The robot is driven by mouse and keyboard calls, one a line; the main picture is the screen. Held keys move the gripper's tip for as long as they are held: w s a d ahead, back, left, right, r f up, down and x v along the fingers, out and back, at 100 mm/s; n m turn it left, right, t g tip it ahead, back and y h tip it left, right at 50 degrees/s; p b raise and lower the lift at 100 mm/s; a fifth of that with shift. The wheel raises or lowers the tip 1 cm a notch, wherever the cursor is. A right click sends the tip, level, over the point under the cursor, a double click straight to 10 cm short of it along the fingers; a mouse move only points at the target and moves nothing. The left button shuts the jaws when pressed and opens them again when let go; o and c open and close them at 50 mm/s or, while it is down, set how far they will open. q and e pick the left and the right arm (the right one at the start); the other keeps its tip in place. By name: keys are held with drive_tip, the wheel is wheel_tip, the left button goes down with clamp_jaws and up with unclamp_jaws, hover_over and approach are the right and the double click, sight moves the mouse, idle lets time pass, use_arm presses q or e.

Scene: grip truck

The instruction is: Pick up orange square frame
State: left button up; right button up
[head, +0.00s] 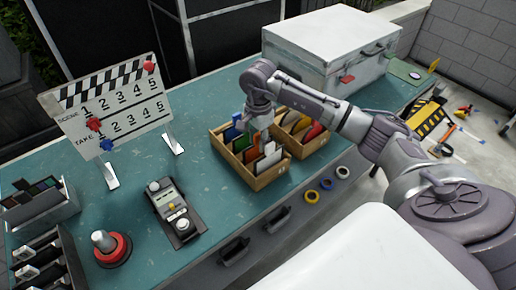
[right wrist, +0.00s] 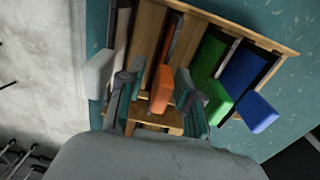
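The orange square frame (right wrist: 160,88) stands on edge in a wooden box (head: 262,181), between a green frame (right wrist: 211,88) and a pale one. In the head view only a bit of the orange frame (head: 251,154) shows below my gripper. My right gripper (right wrist: 157,92) is over the box, with one finger on each side of the orange frame. The fingers look open, with a gap on the left side; whether the right finger touches the frame I cannot tell. My left gripper is not in view.
A blue frame (right wrist: 250,82) stands beyond the green one. A second wooden box (head: 305,147) of frames adjoins the first. A white case (head: 330,50) stands behind on the teal table (head: 130,190). A slate board (head: 108,110) and a control box (head: 174,211) are to the left.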

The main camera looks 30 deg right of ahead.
drive_tip(key=shift+f+p, duration=0.35)
drive_tip(key=shift+f, duration=1.3)
clamp_jaws()
